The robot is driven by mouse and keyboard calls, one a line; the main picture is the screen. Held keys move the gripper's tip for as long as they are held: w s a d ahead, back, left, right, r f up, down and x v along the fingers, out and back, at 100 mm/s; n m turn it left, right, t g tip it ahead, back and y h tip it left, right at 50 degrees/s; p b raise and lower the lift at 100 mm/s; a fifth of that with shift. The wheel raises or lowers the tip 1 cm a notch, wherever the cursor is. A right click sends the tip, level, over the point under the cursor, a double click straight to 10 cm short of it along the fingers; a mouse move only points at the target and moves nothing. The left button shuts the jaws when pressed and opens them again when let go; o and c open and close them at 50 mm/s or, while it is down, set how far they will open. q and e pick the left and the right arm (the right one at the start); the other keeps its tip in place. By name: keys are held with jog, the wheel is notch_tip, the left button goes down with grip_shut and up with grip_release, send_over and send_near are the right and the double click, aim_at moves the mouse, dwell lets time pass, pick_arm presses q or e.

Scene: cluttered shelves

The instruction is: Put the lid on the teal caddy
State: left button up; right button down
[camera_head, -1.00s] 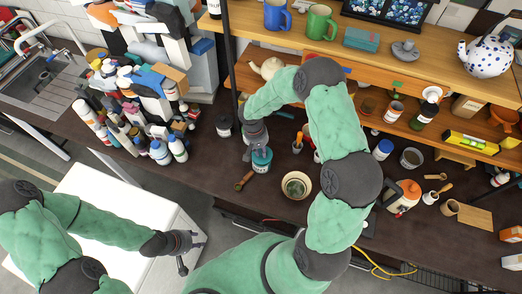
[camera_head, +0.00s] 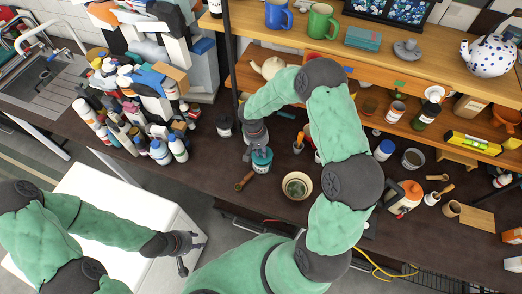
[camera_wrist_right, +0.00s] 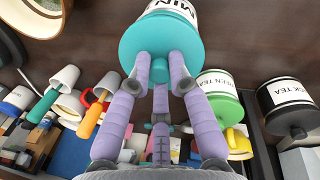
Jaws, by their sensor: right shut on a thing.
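The teal caddy (camera_wrist_right: 172,8), with a white label reading "MIN", shows in the right wrist view with the teal lid (camera_wrist_right: 143,38) at its top. In the head view the teal caddy (camera_head: 262,166) stands on the dark counter, below my right gripper (camera_head: 259,147). In the wrist view my right gripper (camera_wrist_right: 160,72) is shut on the lid's small teal knob. The lid lies in line with the caddy's mouth; I cannot tell whether it is fully seated.
A bowl (camera_head: 297,186) and a wooden-handled tool (camera_head: 244,181) stand close to the caddy. In the wrist view a green-lidded caddy (camera_wrist_right: 217,84) and a black caddy (camera_wrist_right: 285,97) appear to the right. Shelves rise behind, and many bottles (camera_head: 160,152) crowd the left.

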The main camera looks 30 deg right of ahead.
jog(key=shift+f+b, duration=0.65)
jog(key=shift+f, duration=0.05)
jog(key=c, duration=1.1)
grip_release()
jog(key=shift+r, duration=0.15)
jog(key=r, duration=0.4)
jog(key=w+a+r, duration=0.1)
jog(key=r, duration=0.6)
jog(key=shift+w+a+r, duration=0.15)
jog(key=shift+a+r, duration=0.05)
jog(key=shift+r, duration=0.15)
